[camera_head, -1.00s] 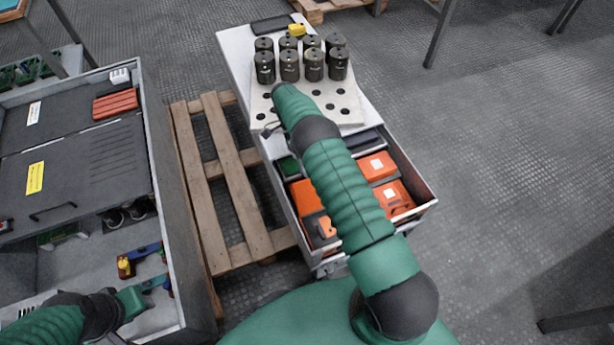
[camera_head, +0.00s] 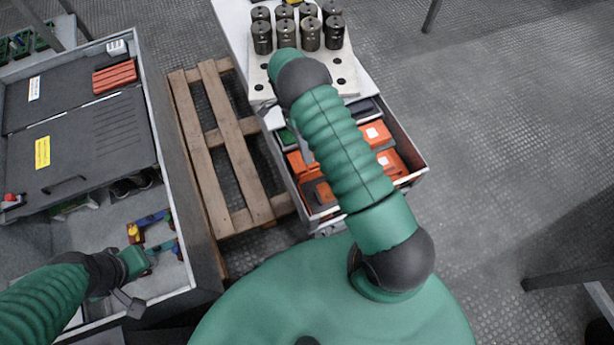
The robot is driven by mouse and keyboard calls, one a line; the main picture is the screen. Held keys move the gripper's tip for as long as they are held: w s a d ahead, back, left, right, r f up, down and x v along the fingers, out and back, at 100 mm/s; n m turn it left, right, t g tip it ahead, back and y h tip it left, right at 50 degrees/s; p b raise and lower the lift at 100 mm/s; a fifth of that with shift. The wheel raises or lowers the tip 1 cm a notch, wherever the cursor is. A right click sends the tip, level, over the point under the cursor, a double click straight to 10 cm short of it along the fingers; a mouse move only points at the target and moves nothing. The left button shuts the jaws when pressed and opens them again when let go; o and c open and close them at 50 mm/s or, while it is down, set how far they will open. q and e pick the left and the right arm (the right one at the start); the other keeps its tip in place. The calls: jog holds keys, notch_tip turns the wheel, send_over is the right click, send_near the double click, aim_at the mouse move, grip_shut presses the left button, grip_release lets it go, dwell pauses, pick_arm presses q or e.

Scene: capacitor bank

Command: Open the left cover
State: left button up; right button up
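A grey cabinet (camera_head: 150,115) on the left has two dark flat panels on top. The nearer panel (camera_head: 105,150) carries a yellow label and a black handle (camera_head: 64,186); the farther panel (camera_head: 70,96) carries a white label. Both lie flat. I cannot tell which is the left cover. My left gripper (camera_head: 150,256) is low over the cabinet's open near part, apart from the handle, beside blue, red and yellow parts (camera_head: 150,222). Its fingers are not clear. My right gripper (camera_head: 262,106) is mostly hidden behind its arm at the perforated plate.
Several black cylinders (camera_head: 311,34) stand on the perforated plate (camera_head: 345,77). An open drawer below holds orange boxes (camera_head: 376,134). A wooden pallet (camera_head: 225,134) lies between cabinet and drawer unit. Red blocks (camera_head: 114,76) sit at the cabinet's back. Floor at right is mostly clear.

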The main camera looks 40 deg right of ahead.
jog(key=s+a+p, duration=0.3)
jog(key=s+a, duration=0.3)
jog(key=s, duration=0.2)
jog(key=shift+s+r, duration=0.25)
jog(key=shift+r, duration=0.1)
